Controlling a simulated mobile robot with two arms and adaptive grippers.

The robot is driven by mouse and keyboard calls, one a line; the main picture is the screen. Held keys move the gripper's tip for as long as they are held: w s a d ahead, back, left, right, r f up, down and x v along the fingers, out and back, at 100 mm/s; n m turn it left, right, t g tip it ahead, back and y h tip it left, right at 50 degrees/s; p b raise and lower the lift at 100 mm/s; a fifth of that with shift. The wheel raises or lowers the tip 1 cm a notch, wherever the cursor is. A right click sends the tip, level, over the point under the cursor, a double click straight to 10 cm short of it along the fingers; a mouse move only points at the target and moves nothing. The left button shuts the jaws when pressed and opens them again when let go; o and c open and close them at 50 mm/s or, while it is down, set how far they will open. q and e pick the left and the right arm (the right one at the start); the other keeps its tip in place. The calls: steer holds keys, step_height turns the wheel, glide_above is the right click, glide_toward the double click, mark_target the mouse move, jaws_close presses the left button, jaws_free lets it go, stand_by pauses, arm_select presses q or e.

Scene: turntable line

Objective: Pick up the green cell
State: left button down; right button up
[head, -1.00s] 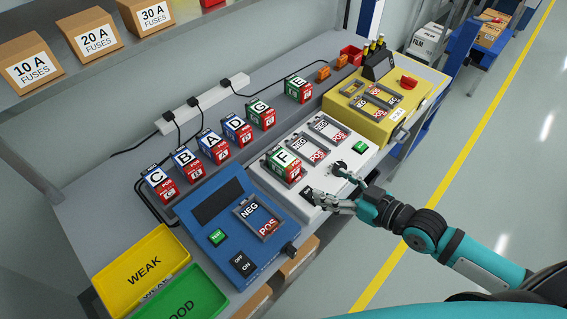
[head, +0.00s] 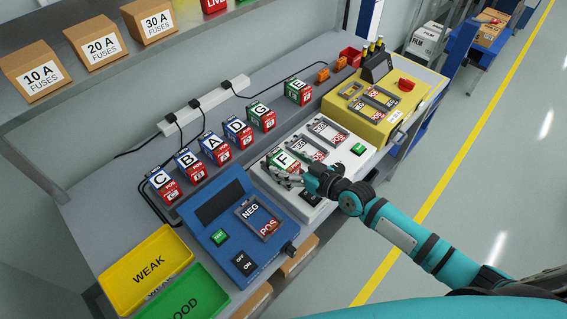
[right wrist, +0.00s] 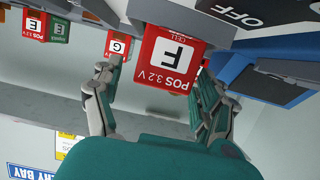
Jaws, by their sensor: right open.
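The green-topped cell F (head: 282,158) stands in a bay of the white charger (head: 327,204). My right gripper (head: 286,178) is open at the front of cell F and partly covers it. In the right wrist view, the red face of cell F (right wrist: 173,58) lies ahead between the two spread fingers of my right gripper (right wrist: 157,80); I see no grip on it. Two more green-topped cells, G (head: 261,112) and E (head: 298,88), stand on the bench behind. My left gripper is not in view.
Blue-topped cells C (head: 163,185), B (head: 190,164), A (head: 214,147) and D (head: 238,131) stand in a row. A blue tester (head: 216,207) is left of the charger, a yellow unit (head: 404,114) right. Yellow (head: 118,267) and green (head: 205,285) trays lie at the front left.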

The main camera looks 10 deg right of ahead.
steer(key=x, duration=0.2)
steer(key=shift+w+a+f, duration=0.1)
steer(key=shift+w+a, duration=0.15)
steer(key=shift+w, duration=0.05)
steer(key=shift+c, duration=0.8)
jaws_close()
